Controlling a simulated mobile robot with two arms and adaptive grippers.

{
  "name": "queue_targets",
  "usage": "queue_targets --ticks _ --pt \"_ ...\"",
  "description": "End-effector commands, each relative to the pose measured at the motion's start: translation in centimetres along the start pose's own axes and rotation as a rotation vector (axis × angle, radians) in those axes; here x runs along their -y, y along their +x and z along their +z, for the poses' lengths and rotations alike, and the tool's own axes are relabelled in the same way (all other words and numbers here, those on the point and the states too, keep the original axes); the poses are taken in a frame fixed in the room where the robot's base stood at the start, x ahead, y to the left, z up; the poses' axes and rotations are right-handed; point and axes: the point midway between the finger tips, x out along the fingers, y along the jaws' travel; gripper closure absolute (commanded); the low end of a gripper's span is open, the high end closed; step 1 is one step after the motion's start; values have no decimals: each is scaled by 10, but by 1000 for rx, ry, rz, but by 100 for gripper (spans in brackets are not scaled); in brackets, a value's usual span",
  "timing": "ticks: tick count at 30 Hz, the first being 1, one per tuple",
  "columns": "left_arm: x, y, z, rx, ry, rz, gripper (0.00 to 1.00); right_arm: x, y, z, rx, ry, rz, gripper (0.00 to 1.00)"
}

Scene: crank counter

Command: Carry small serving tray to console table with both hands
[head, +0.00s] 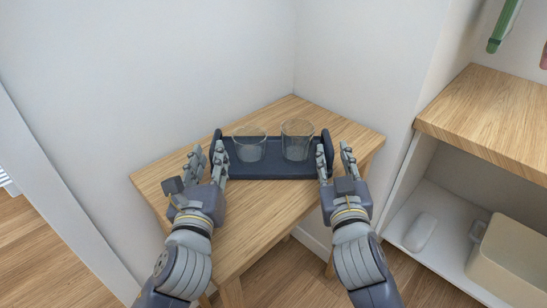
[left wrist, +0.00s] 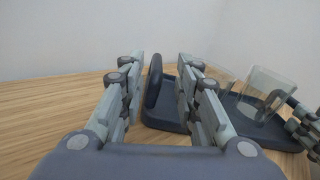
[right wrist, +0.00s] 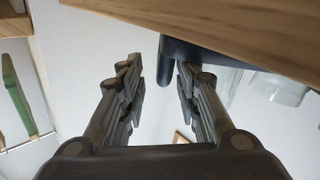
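The small serving tray (head: 270,170) is dark blue with a raised handle at each end. It rests on a wooden corner table and carries two clear glasses, a left one (head: 249,146) and a right one (head: 297,140). My left gripper (head: 208,160) is open at the tray's left end. In the left wrist view the left handle (left wrist: 154,82) stands between its fingers, with gaps showing. My right gripper (head: 334,160) is open at the right end. In the upside-down right wrist view the right handle (right wrist: 165,62) shows between and beyond its fingers; contact is unclear.
The wooden table (head: 255,225) stands in a corner against white walls. To the right is a wood-topped shelf unit (head: 490,115) with a beige bin (head: 510,262) and a white rounded object (head: 420,232) below. Bare wooden floor (head: 45,250) shows at the left.

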Motion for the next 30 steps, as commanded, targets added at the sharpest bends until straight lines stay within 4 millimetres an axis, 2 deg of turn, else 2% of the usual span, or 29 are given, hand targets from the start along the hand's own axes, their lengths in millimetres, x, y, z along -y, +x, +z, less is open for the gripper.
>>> queue_targets --ticks 7,15,30 --pt "0 0 0 0 0 0 70 0 -29 0 2 2 -1 70" --pt "0 0 0 0 0 0 70 0 -49 0 1 2 -1 70" --pt "0 0 0 0 0 0 70 0 -54 0 0 1 0 70"
